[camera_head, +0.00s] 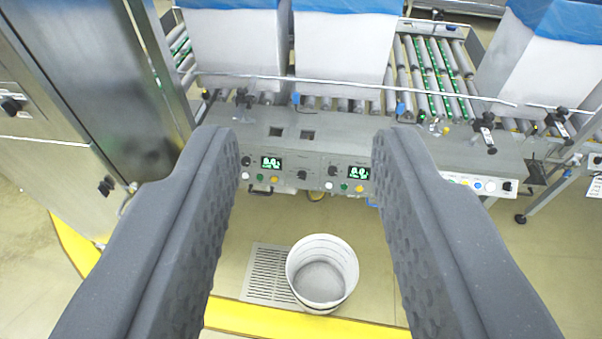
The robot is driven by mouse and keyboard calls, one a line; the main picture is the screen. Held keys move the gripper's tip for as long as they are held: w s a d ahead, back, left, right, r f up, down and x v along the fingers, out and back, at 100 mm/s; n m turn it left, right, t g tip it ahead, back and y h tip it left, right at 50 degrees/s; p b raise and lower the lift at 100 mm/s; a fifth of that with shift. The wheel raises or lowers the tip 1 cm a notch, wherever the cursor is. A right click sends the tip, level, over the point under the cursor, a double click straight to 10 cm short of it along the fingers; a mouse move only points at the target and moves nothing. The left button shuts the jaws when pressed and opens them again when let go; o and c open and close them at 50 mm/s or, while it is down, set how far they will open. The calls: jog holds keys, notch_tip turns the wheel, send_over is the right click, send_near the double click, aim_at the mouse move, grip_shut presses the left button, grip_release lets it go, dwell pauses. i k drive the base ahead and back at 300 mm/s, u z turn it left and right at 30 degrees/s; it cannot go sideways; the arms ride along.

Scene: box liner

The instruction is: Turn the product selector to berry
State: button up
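My gripper (305,150) is open and empty, its two dark grey padded fingers wide apart in the foreground. Between and beyond the fingertips is a grey control panel (318,160) on the front of the conveyor. It has two green-lit displays (272,163), small coloured buttons and black knobs, including a left knob (246,161), a middle knob (302,175) and a right knob (333,171). Another black knob (507,186) sits on a white button strip at the right. The labels are too small to read, so I cannot tell which knob is the product selector or where it points.
A white bucket (322,272) stands on the floor below the panel, beside a floor grate (268,272). A steel cabinet (92,95) is at the left. White boxes with blue liners (345,45) stand on the roller conveyor behind a rail (350,84).

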aim_at(302, 174)
jog(key=k, duration=0.65)
jog(key=u, duration=0.3)
jog(key=i, duration=0.9)
jog(key=u, duration=0.45)
jog(key=i, duration=0.7)
jog(key=u, duration=0.05)
